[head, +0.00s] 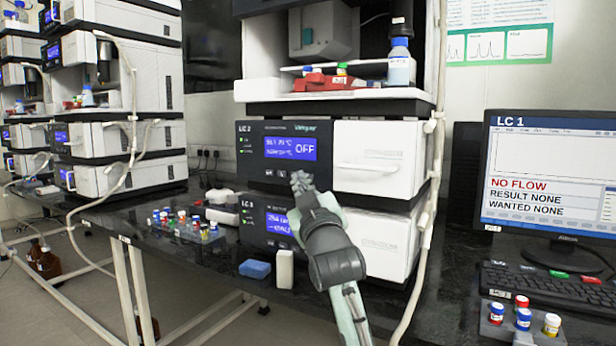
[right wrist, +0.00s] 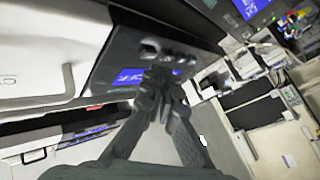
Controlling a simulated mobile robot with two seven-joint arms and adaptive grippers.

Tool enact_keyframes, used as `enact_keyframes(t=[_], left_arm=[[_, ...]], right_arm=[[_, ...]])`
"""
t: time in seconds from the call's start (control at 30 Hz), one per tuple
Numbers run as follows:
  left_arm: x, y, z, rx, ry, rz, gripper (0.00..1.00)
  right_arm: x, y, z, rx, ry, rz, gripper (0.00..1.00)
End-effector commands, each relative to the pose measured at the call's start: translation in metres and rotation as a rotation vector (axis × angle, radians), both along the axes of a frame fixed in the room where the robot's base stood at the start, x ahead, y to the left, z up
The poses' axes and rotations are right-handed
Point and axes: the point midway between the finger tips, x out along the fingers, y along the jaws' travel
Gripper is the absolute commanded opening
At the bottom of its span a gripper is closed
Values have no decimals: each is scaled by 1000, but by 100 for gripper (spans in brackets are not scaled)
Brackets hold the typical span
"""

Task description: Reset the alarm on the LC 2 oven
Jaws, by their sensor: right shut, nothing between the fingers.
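The LC 2 oven (head: 380,158) is the upper dark-fronted unit with a white door in the middle stack of the head view. Its blue display (head: 290,149) is lit and shows "OFF" beside smaller text. Small buttons (head: 275,173) sit just below the display. My right gripper (head: 300,182) is shut and empty, with its tips in front of the panel just below the display's right part. I cannot tell whether they touch it. In the right wrist view the shut fingers (right wrist: 160,75) overlap a dark panel with a blue display (right wrist: 130,77). My left gripper is out of view.
A similar unit with a lit display (head: 280,222) stands directly below, partly hidden by my right arm. A monitor (head: 550,172) reading "LC 1, NO FLOW" stands right.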

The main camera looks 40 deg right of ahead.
Motion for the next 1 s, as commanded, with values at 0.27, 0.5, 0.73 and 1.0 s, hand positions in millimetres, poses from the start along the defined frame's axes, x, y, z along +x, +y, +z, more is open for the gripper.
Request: enact_keyframes(t=[0.27,0.5,0.73,1.0], left_arm=[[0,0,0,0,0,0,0],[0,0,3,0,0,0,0],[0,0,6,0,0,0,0],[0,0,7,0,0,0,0]], right_arm=[[-1,1,0,0,-1,-1,0],[-6,15,1,2,0,1,0],[-15,37,0,1,0,1,0],[-20,47,0,-1,0,-1,0]])
